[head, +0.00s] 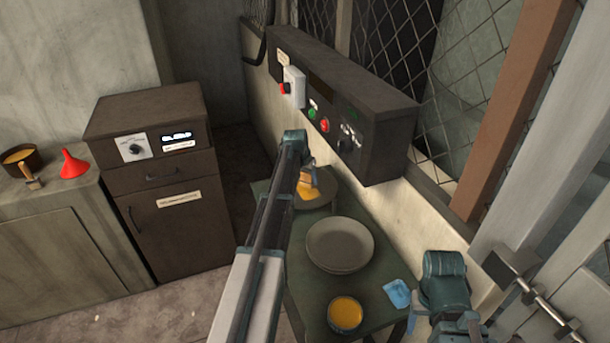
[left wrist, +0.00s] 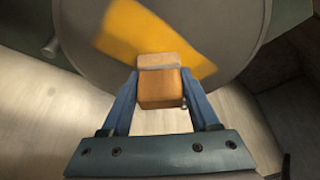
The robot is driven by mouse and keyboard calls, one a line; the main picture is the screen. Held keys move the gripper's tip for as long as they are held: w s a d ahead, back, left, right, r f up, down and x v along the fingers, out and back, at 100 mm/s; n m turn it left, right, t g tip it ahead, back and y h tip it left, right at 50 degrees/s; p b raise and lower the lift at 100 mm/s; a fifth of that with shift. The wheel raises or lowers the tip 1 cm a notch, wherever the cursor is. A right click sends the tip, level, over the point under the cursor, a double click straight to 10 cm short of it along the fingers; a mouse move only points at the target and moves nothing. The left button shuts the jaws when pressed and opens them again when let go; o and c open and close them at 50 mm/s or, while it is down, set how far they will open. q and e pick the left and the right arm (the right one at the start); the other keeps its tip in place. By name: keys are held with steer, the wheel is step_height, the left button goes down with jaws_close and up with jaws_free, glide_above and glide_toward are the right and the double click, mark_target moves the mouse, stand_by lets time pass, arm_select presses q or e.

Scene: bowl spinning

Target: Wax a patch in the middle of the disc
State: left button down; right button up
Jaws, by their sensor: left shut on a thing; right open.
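The grey disc (head: 326,201) lies at the far end of the green table, partly hidden by my left arm. A yellow patch (head: 306,191) of wax shows on it. In the left wrist view the disc (left wrist: 90,55) fills the top, with the yellow band (left wrist: 150,35) running slantwise across it. My left gripper (left wrist: 160,95) is shut on a tan brush-like block (left wrist: 160,88) with a grey band. The block's far end overlaps the patch; I cannot tell whether it touches. My right gripper (head: 414,317) is low at the right, mostly hidden and empty as far as I see.
A shallow bowl (head: 340,244), a bowl of yellow wax (head: 345,313) and a light-blue item (head: 397,294) stand on the table (head: 300,275). A control box (head: 345,110) stands behind. A pot (head: 20,158), brush and red funnel (head: 73,163) sit on the left counter.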

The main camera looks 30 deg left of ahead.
mark_target(317, 196)
arm_select(q)
steer(key=shift+s+d+f, duration=0.1)
steer(key=shift+s+d, duration=1.15)
steer(key=shift+d, duration=0.15)
steer(key=shift+d, duration=0.1)
steer(key=shift+s+d, duration=1.2)
steer(key=shift+d, duration=0.2)
steer(key=shift+a, duration=0.1)
